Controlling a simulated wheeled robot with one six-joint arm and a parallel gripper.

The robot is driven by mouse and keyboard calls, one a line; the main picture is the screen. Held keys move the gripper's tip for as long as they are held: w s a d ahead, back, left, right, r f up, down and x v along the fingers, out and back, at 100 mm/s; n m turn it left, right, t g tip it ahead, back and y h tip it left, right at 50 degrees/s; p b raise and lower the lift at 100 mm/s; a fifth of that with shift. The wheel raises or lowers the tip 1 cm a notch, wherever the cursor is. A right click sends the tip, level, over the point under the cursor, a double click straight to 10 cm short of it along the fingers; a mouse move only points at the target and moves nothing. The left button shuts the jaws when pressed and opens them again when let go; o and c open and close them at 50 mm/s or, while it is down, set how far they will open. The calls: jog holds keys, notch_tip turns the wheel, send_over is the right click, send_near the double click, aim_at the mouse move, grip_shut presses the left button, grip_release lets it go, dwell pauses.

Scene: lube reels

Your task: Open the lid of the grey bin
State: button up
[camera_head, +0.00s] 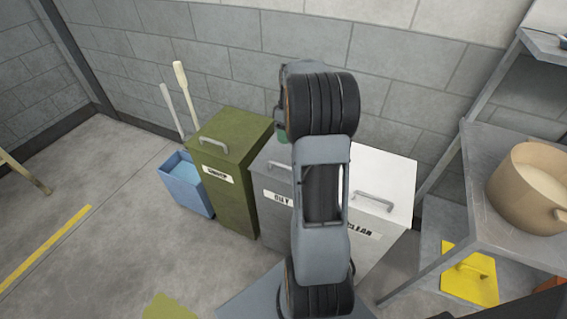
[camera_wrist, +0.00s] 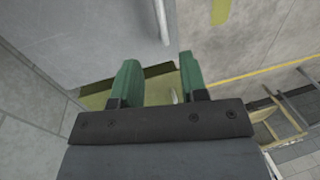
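The grey bin (camera_head: 270,182) with an "OILY" label stands between an olive bin (camera_head: 232,142) and a white bin (camera_head: 393,168). My arm hides much of its top and right side. Its lid (camera_wrist: 90,35) fills the upper left of the wrist view and looks down. The lid's bar handle (camera_wrist: 161,22) shows at the top edge of that view. My gripper (camera_wrist: 156,75) has two green fingers spread apart with nothing between them. The fingers point over the lid's edge near the olive bin, apart from the handle. In the head view only a bit of green finger shows beside my wrist.
A blue bucket (camera_head: 186,187) with long-handled tools stands left of the olive bin. A metal shelf (camera_head: 485,205) with a tan pot (camera_head: 530,185) is at the right. A block wall (camera_head: 225,62) closes off the back. Open floor (camera_head: 110,240) lies to the left.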

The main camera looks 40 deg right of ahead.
send_over(284, 162)
jog(key=s+a, duration=0.3)
jog(key=s, duration=0.1)
notch_tip(284, 162, down, 11)
jog(key=shift+a+f, duration=0.1)
jog(key=shift+c, duration=0.5)
grip_shut()
